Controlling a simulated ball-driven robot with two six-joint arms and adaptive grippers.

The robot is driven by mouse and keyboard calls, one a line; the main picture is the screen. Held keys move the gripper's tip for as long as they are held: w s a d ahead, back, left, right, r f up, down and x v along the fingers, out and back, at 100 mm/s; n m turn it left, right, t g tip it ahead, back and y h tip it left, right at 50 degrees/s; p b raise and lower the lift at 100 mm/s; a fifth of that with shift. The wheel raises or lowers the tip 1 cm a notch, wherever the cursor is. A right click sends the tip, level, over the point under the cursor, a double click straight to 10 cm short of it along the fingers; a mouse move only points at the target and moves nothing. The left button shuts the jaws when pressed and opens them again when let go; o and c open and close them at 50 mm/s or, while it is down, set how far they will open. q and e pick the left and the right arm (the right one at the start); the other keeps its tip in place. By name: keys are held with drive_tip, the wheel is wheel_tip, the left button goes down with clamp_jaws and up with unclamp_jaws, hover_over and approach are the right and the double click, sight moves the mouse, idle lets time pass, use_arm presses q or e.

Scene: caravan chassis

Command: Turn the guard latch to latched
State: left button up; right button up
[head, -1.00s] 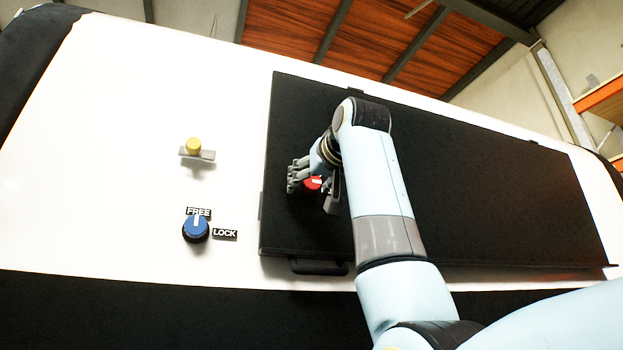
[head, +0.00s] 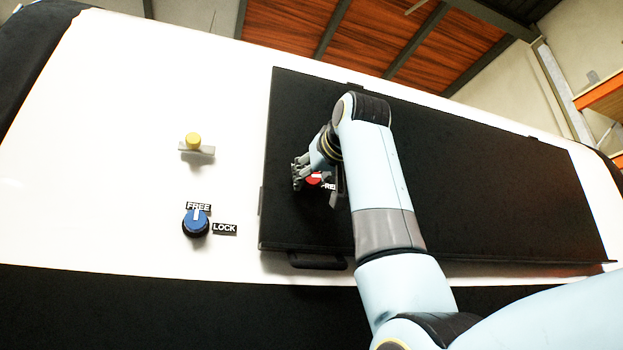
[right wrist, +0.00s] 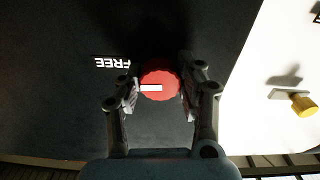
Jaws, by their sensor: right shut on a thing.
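A red round knob (head: 313,178) with a white pointer stripe, which I take to be the guard latch, sits on the black panel (head: 470,190). The knob also shows in the right wrist view (right wrist: 163,76), where its stripe points left, towards the side with a FREE label (right wrist: 112,62). My right gripper (head: 317,182) is shut on the knob, with one finger on each side in the wrist view. A LATCHED label is not visible. My left gripper is not in view.
Left of the panel, on the white wall (head: 100,150), are a blue knob (head: 195,224) pointing at its FREE label, a LOCK label (head: 225,228), and a yellow knob (head: 193,140) on a grey plate. A black handle (head: 317,261) is at the panel's lower edge.

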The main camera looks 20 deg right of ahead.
drive_tip(key=n+b, duration=0.1)
drive_tip(key=n, duration=0.3)
drive_tip(key=n+b, duration=0.1)
drive_tip(key=n, duration=0.3)
drive_tip(key=shift+n+b, duration=0.4)
drive_tip(key=n+b, duration=0.1)
drive_tip(key=n, duration=0.3)
drive_tip(key=shift+b, duration=0.3)
drive_tip(key=shift+n+b, duration=0.5)
drive_tip(key=shift+n, duration=1.4)
drive_tip(key=o, duration=1.2)
